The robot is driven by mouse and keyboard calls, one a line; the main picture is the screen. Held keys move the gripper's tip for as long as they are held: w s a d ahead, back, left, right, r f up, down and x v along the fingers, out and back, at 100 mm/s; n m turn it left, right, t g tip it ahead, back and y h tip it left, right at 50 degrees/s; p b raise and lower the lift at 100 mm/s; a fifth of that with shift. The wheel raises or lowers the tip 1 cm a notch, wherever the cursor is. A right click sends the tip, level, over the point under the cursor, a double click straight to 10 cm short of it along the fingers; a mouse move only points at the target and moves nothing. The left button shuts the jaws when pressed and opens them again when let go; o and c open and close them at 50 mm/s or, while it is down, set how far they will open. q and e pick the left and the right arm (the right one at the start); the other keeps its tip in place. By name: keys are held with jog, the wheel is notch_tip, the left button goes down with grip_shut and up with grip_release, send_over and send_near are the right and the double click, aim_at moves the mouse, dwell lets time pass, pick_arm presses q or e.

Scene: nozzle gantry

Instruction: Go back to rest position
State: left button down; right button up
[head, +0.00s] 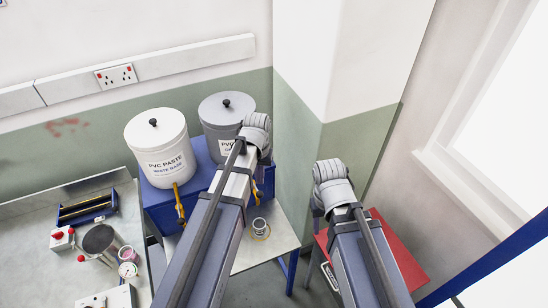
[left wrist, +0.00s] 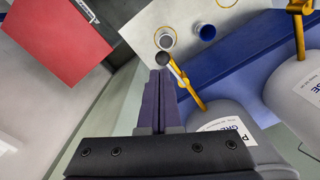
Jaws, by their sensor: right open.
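My left gripper shows in the left wrist view (left wrist: 162,76), its two dark fingers shut together with nothing clearly held. In the head view the left arm reaches up to the grey PVC paste tub (head: 222,110), and its fingers are hidden behind the wrist. The fingertips point toward a yellow tap (left wrist: 190,92) with a grey end; I cannot tell whether they touch. My right gripper (head: 316,214) is mostly hidden by its own wrist in the head view, above the red surface (head: 398,254), and is open.
A white PVC paste tub (head: 158,140) stands on a blue stand (head: 162,206). A small cup (head: 260,226) stands on a pale table (head: 268,248). A bench (head: 60,250) at the left holds tools and small pots. A pillar (head: 298,165) rises behind the arms.

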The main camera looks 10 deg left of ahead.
pick_arm(q)
jog(key=s+d+f+m+b, duration=0.1)
jog(key=s+d+f+b, duration=0.2)
jog(key=f+b, duration=0.3)
jog(key=s+d+f+m+b, duration=0.2)
jog(key=s+d+f+b, duration=0.1)
jog(key=s+f+b, duration=0.3)
jog(key=s+d+f+m+y+b, duration=0.1)
jog(key=s+d+f+b, duration=0.3)
jog(key=f+b, duration=0.3)
notch_tip(320, 180, down, 2)
jog(key=shift+s+b, duration=0.35)
jog(key=shift+s, duration=0.1)
pick_arm(e)
notch_tip(320, 180, down, 21)
